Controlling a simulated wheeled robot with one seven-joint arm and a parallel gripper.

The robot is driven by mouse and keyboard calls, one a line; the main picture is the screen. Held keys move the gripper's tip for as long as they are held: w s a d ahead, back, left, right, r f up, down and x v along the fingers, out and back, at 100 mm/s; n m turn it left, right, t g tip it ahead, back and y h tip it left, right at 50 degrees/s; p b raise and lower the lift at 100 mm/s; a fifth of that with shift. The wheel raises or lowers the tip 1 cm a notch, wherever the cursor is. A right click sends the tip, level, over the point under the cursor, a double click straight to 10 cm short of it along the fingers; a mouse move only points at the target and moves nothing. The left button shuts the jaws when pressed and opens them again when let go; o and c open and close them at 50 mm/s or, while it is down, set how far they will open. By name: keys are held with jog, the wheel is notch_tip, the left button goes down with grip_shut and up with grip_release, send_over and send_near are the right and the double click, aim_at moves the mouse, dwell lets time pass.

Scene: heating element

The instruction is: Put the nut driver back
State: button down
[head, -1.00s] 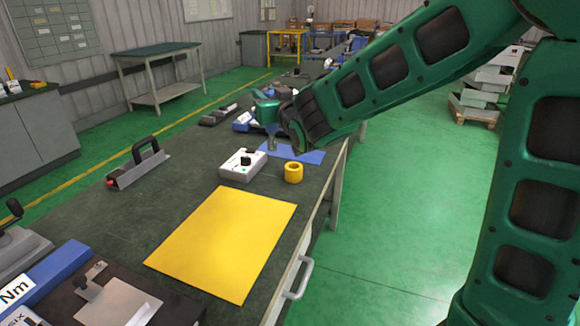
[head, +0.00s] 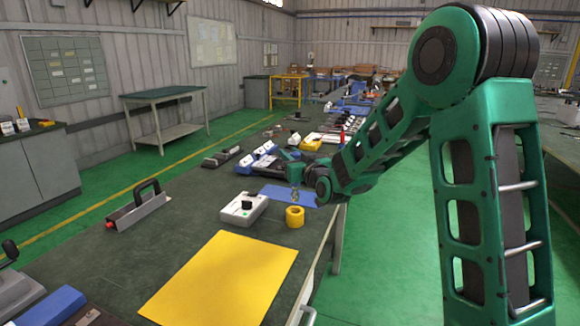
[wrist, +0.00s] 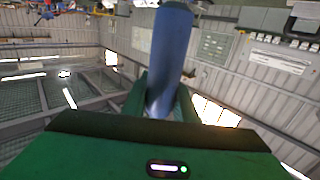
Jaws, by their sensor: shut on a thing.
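A blue, rounded handle (wrist: 168,55), which I take to be the nut driver, stands between my gripper's two green fingers in the wrist view. My gripper (wrist: 162,100) is shut on it. Its shaft end does not show there. In the head view my gripper (head: 287,156) is small and partly hidden by its own wrist, above the far part of the bench near the blue mat (head: 275,190). The nut driver cannot be made out clearly in the head view.
The dark bench (head: 180,235) carries a yellow sheet (head: 225,280), a white box with a black knob (head: 243,208) and a yellow ring (head: 295,215) close to its right edge. A grey metal tool (head: 137,208) lies at left. Several blue and white devices (head: 257,158) stand behind my gripper.

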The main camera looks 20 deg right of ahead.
jog(key=shift+s+f, duration=0.1)
jog(key=shift+f, duration=1.85)
jog(key=c, duration=1.4)
grip_release()
jog(key=shift+c, duration=0.2)
jog(key=s+d, duration=0.1)
jog(key=s, duration=1.1)
jog(key=shift+d+r, duration=0.4)
jog(key=shift+r, duration=0.05)
